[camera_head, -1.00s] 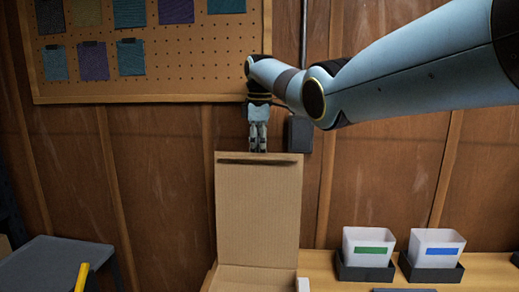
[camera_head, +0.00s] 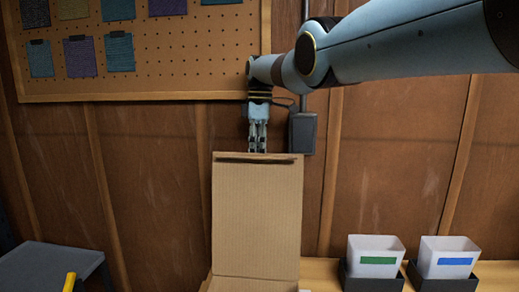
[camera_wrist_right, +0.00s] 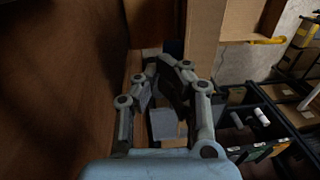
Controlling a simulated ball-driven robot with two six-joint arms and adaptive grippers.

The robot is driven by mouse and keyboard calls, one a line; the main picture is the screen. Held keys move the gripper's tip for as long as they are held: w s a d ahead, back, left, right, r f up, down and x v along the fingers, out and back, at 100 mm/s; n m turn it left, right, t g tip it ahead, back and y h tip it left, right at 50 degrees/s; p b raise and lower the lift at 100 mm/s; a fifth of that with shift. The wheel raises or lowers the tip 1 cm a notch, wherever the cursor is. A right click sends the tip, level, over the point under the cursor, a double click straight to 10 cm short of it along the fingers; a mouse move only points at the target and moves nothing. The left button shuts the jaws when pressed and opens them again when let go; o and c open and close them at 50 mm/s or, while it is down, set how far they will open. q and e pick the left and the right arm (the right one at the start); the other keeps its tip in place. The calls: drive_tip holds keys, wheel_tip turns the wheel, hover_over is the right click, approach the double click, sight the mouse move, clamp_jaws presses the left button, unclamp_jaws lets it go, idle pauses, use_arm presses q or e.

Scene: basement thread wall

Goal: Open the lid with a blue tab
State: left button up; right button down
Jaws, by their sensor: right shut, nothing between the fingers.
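A tall brown cardboard lid (camera_head: 257,220) stands upright, open, at the back of a cardboard box (camera_head: 250,285) whose lower part is cut off by the frame. A dark strip runs along the lid's top edge. No blue tab shows on the side of the lid that I see. My right gripper (camera_head: 257,150) points down at the lid's top edge, its tips partly hidden behind it. It is shut and empty; I cannot tell whether it touches the lid. The right gripper's fingers (camera_wrist_right: 168,78) also show in the right wrist view. My left gripper is not in view.
Two white bins in dark holders stand at the right, one with a green label (camera_head: 376,261) and one with a blue label (camera_head: 454,261). A pegboard (camera_head: 210,60) hangs on the wooden wall. A grey surface (camera_head: 50,262) lies at lower left.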

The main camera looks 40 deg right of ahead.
sight(258, 161)
drive_tip(key=c, duration=1.7)
unclamp_jaws()
drive_tip(key=shift+s+a+f+g, duration=0.1)
drive_tip(key=shift+s+a+f, duration=0.05)
drive_tip(key=shift+f, duration=0.35)
drive_tip(key=shift+s+a+f+g, duration=0.1)
drive_tip(key=shift+s+a+f, duration=0.1)
drive_tip(key=shift+f, duration=0.25)
drive_tip(key=shift+s+a+f+g, duration=0.1)
drive_tip(key=shift+s+f, duration=0.05)
drive_tip(key=shift+f, duration=0.35)
drive_tip(key=o, duration=0.3)
drive_tip(key=shift+w+d+f, duration=0.15)
drive_tip(key=shift+w+d, duration=0.05)
drive_tip(key=shift+w, duration=0.1)
drive_tip(key=shift+o, duration=0.2)
wheel_tip(258, 161, up, 11)
drive_tip(key=shift+f, duration=0.2)
drive_tip(key=shift+w, duration=0.1)
